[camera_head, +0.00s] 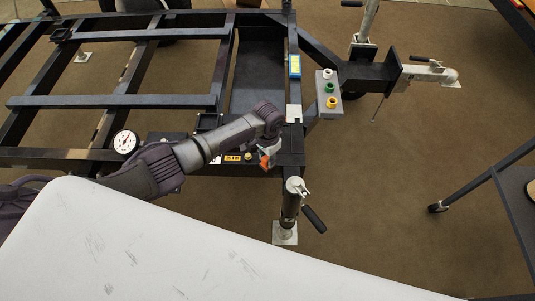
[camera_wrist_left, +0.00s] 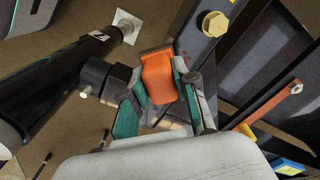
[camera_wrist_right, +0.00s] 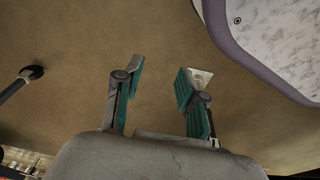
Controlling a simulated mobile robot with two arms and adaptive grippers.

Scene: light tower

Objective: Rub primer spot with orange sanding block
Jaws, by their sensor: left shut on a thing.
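The orange sanding block (camera_wrist_left: 160,77) is held between the fingers of my left gripper (camera_wrist_left: 165,95), which is shut on it. In the head view the block (camera_head: 265,161) shows as a small orange patch under my left gripper (camera_head: 268,152), over the dark frame's front right corner by the jack. The primer spot cannot be made out for sure; a light grey patch (camera_head: 294,113) lies on the frame rail just beyond the gripper. My right gripper (camera_wrist_right: 155,90) is open and empty over brown floor, seen only in its wrist view.
The black trailer frame (camera_head: 120,101) fills the upper left. A jack (camera_head: 291,200) with a black handle stands at its front corner. A grey box with coloured buttons (camera_head: 329,93) and a blue-yellow item (camera_head: 295,66) are near the tongue. A round gauge (camera_head: 125,142) sits at left.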

